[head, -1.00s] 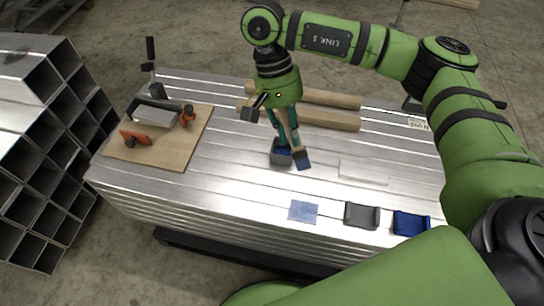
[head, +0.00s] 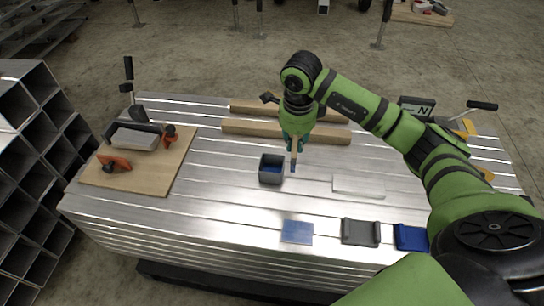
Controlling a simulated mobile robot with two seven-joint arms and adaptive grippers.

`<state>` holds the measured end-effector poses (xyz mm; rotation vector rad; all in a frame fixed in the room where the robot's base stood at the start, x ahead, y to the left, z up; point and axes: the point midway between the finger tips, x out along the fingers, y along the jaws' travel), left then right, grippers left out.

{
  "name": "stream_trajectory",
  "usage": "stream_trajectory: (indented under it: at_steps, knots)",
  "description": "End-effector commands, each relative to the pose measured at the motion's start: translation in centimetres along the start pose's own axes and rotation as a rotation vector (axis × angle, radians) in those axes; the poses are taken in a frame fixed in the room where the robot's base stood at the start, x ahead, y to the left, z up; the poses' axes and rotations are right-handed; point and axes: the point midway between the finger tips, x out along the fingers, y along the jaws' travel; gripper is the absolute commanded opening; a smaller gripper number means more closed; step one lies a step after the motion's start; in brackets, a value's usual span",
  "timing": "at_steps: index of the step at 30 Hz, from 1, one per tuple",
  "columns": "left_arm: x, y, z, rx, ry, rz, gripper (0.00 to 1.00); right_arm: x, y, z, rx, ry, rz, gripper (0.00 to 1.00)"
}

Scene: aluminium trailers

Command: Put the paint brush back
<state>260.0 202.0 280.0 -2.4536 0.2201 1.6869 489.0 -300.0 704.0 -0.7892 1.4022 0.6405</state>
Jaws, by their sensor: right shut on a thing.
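The paint brush (head: 293,162) has a light wooden handle and a blue tip. My right gripper (head: 295,143) is shut on its handle and holds it tip down above the metal table, just right of a grey open-topped container (head: 271,174). The container has blue inside it. Whether the tip touches the table I cannot tell. A dark grey cradle-like holder (head: 361,232) and a blue one (head: 411,238) stand near the front edge. A flat blue square (head: 297,231) lies left of them. My left gripper is out of view.
A wooden board (head: 177,178) with clamps and a metal block (head: 135,139) lies at the left. Two timber bars (head: 285,130) lie behind the gripper. A pale flat plate (head: 358,186) lies right of the brush. Stacked square tubes (head: 32,120) stand left of the table.

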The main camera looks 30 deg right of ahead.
Motion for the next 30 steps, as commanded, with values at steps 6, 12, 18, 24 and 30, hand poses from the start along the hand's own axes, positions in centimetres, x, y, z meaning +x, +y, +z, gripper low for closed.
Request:
stream_trajectory:
  at_steps: [6,12,18,24,30]
  knots:
    - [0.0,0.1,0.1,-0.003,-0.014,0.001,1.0,3.1,-2.1,4.2,-0.001,-0.002,0.003,0.0]
    - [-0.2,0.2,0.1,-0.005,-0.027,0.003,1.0,4.7,-3.4,6.2,-0.002,-0.001,0.001,0.0]
    - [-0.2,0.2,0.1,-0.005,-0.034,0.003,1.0,5.6,-3.5,6.6,-0.005,0.001,0.001,0.0]
    - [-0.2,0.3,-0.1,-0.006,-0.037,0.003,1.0,8.5,-3.1,6.6,-0.005,0.0,0.004,0.0]
    - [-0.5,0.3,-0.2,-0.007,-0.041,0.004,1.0,9.0,-3.2,6.5,-0.005,0.0,-0.001,0.0]
